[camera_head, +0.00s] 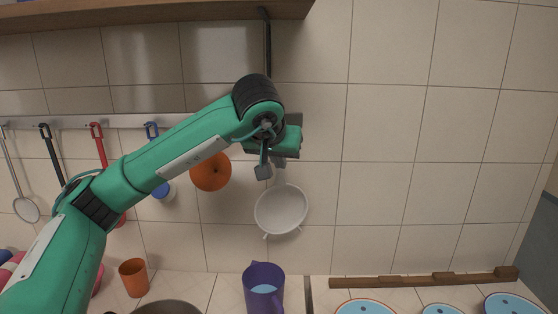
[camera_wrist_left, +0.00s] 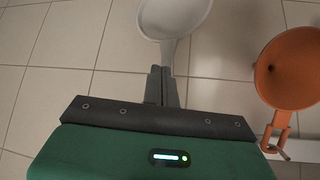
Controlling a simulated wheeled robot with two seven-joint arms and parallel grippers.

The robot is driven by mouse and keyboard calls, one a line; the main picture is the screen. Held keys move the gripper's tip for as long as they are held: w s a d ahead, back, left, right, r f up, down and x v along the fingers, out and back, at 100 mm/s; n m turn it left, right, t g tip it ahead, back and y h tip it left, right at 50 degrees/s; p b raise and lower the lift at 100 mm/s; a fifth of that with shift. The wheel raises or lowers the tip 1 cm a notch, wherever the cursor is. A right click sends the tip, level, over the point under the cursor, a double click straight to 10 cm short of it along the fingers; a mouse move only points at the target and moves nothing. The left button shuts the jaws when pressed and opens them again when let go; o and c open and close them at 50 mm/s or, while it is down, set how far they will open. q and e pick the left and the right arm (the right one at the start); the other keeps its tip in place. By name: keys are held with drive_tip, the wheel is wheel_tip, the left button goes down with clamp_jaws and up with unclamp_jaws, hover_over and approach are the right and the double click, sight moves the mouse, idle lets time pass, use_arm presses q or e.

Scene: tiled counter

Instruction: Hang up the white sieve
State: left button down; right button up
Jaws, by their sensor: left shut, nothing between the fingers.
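The white sieve (camera_head: 281,208) is at the tiled wall, bowl low and handle up, just below my left gripper (camera_head: 279,160) in the head view. In the left wrist view the sieve (camera_wrist_left: 174,14) is at the top, with its handle running down to the closed fingertips (camera_wrist_left: 161,72). My left gripper is shut with nothing held between the fingers. The handle's upper end is hidden by the gripper, so I cannot tell how it meets the rail. The metal rail (camera_head: 75,121) runs along the wall at the left. My right gripper is not in view.
An orange funnel (camera_head: 211,171) hangs left of the sieve, close to my gripper in the left wrist view (camera_wrist_left: 288,70). Several utensils hang further left, including a ladle (camera_head: 26,209). Below stand a purple jug (camera_head: 264,284) and an orange cup (camera_head: 134,277). The wall at right is clear.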

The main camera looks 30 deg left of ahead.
use_arm(q)
drive_tip(key=shift+w+a+p, duration=0.25)
drive_tip(key=shift+w+a, duration=0.1)
drive_tip(key=shift+w, duration=0.45)
drive_tip(key=shift+w+a+p, duration=0.2)
drive_tip(key=shift+w+a, duration=0.15)
drive_tip(key=shift+w, duration=0.4)
drive_tip(key=shift+s+d+b, duration=0.15)
drive_tip(key=shift+s+d, duration=0.2)
drive_tip(key=shift+s, duration=0.4)
drive_tip(key=shift+s+d+b, duration=0.15)
drive_tip(key=shift+s+d, duration=0.2)
drive_tip(key=shift+s, duration=0.35)
idle(2.8)
drive_tip(key=shift+s+d+b, duration=0.15)
drive_tip(key=shift+s+d, duration=0.2)
drive_tip(key=shift+s, duration=0.4)
drive_tip(key=shift+s+d+b, duration=0.1)
drive_tip(key=shift+s+d, duration=0.25)
drive_tip(key=shift+s, duration=0.35)
drive_tip(key=shift+s+d+b, duration=0.15)
drive_tip(key=shift+s+d, duration=0.2)
drive_tip(key=shift+s, duration=0.4)
